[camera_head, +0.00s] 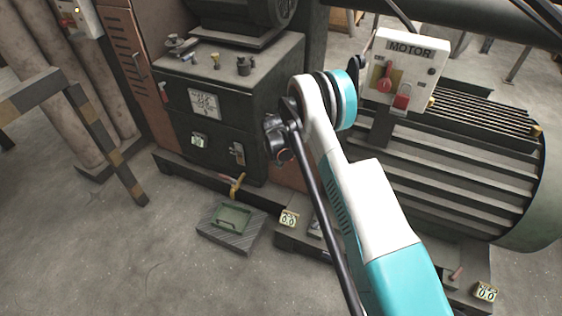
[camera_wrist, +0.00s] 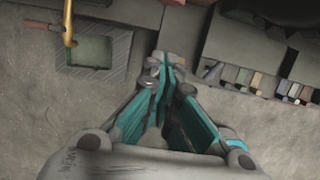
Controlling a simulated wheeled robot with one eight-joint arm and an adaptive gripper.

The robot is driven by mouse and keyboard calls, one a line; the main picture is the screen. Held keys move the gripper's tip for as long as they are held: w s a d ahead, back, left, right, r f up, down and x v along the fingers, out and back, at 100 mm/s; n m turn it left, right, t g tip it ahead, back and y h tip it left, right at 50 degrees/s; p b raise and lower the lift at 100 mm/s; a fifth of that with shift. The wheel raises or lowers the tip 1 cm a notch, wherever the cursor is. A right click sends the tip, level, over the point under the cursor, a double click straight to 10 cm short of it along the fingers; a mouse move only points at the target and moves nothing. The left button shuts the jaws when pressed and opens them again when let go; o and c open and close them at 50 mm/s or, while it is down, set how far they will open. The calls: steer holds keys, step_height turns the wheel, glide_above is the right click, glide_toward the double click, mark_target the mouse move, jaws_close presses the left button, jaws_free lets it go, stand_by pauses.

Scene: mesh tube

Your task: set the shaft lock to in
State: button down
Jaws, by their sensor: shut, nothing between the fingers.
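No label reading shaft lock can be made out, so I cannot tell which part it is. A small metal latch or lever (camera_head: 237,153) sits on the front of the dark machine housing (camera_head: 180,120), and its setting is too small to read. My gripper (camera_wrist: 160,66) is shut and empty in the wrist view, pointing down over the floor beside the machine base. In the head view my arm hides most of it.
A green tray (camera_head: 232,216) lies on a grey mat below a yellow spout (camera_head: 237,186); the spout also shows in the wrist view (camera_wrist: 70,28). A motor switch box (camera_head: 402,70) stands above the finned motor (camera_head: 470,150). The floor at the left front is clear.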

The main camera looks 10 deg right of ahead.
steer(key=w+d+f+b, duration=0.3)
steer(key=w+f+b, duration=0.1)
steer(key=f, duration=0.2)
steer(key=shift+w+d+f, duration=0.15)
steer(key=shift+w+f, duration=0.15)
